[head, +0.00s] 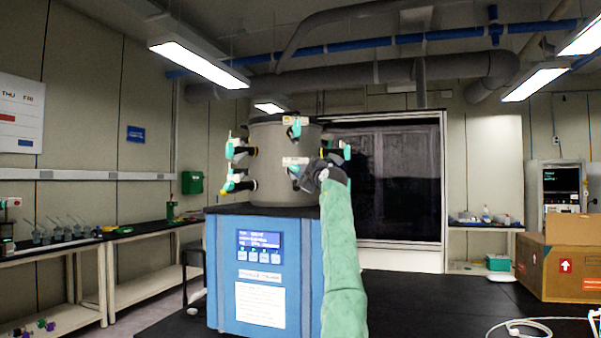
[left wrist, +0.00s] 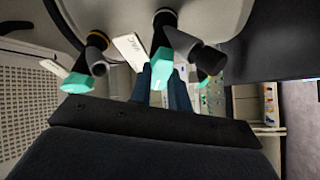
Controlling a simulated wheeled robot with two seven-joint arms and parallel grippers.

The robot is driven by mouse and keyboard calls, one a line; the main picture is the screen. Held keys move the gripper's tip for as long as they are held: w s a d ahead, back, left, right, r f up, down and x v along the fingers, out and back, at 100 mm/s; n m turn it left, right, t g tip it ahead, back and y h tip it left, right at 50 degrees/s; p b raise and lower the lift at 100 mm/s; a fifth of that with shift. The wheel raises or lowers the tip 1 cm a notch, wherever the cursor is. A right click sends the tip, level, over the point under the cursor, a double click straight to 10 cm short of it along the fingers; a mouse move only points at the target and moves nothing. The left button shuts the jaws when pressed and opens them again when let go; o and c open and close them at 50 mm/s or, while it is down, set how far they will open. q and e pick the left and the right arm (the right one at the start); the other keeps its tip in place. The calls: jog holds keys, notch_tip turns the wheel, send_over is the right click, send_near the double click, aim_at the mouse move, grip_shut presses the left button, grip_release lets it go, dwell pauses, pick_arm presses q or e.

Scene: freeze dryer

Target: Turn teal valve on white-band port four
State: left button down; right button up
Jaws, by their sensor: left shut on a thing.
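The freeze dryer's grey drum (head: 268,140) carries several ports with teal valves around its side. My left gripper (head: 308,176) is at the lower front of the drum, at a teal valve (head: 293,170) beside a pale tag (head: 295,161). In the left wrist view, the dark fingers (left wrist: 164,92) are shut around the teal valve handle (left wrist: 162,68) of the middle port. A white tag (left wrist: 130,50) with dark letters stands left of it. The finger contact is partly hidden, and I cannot make out a white band. My right gripper is not in view.
Other teal valves flank the gripped one in the left wrist view, one on the left (left wrist: 77,83) and one partly hidden on the right (left wrist: 203,76). The drum stands on a blue cabinet (head: 218,265) with a display. A cardboard box (head: 575,272) stands at right.

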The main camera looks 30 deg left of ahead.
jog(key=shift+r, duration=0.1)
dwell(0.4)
pick_arm(q)
jog(key=c, duration=1.3)
grip_release()
jog(key=shift+b+v, duration=0.75)
jog(key=shift+v, duration=3.15)
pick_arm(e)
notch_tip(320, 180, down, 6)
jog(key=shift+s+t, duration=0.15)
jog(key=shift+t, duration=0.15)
pick_arm(q)
jog(key=shift+w, duration=0.1)
